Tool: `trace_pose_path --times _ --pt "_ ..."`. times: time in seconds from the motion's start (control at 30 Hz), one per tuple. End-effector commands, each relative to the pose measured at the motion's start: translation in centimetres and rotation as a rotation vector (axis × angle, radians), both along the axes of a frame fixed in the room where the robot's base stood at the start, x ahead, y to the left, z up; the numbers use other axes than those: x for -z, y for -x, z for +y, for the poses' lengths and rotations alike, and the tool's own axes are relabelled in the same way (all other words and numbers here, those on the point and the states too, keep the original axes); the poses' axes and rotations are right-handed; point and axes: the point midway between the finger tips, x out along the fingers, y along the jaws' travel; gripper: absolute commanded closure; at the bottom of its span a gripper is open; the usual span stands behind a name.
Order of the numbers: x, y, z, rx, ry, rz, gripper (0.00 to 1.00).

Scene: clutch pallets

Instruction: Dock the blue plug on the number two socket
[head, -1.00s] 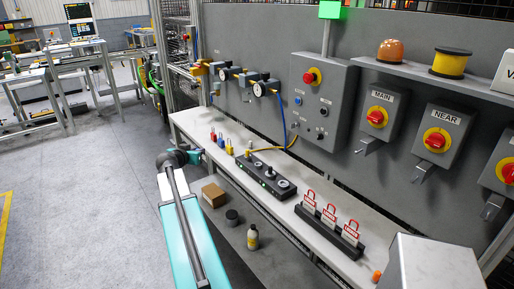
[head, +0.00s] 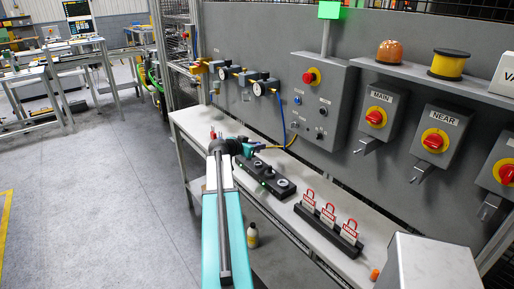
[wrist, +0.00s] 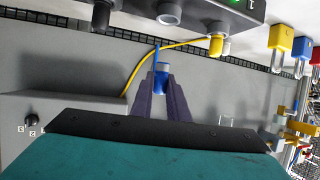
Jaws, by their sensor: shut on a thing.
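In the wrist view my gripper (wrist: 161,80) has its two dark fingers shut on the blue plug (wrist: 161,72), with a thin blue hose at its end. A dark socket strip (wrist: 190,10) crosses the top of that view, apart from the plug. It has a grey-blue round fitting and a yellow plug (wrist: 216,44) on a yellow hose. In the head view the strip (head: 283,189) lies on the bench. My arm covers its left end, and the fingers and held plug are not clear there. I cannot read any socket number.
Yellow, blue and red padlocks (wrist: 282,38) stand at the right of the wrist view. Red-shackled lockout tags (head: 327,212) stand in a black rack on the white bench (head: 300,232). Switch boxes and gauges line the grey wall. A grey box (head: 430,262) is at front right.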

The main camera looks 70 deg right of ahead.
Motion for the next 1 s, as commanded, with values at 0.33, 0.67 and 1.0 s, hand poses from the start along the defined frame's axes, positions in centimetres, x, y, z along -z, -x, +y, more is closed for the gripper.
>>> trace_pose_path --times 0.33,0.67,1.0 --pt "0.2 -0.1 0.0 -0.002 0.0 0.0 1.0" --pt "2.0 -0.1 0.0 -0.003 -0.001 0.001 1.0" --pt "4.6 -0.2 0.0 -0.002 -0.001 0.0 1.0"
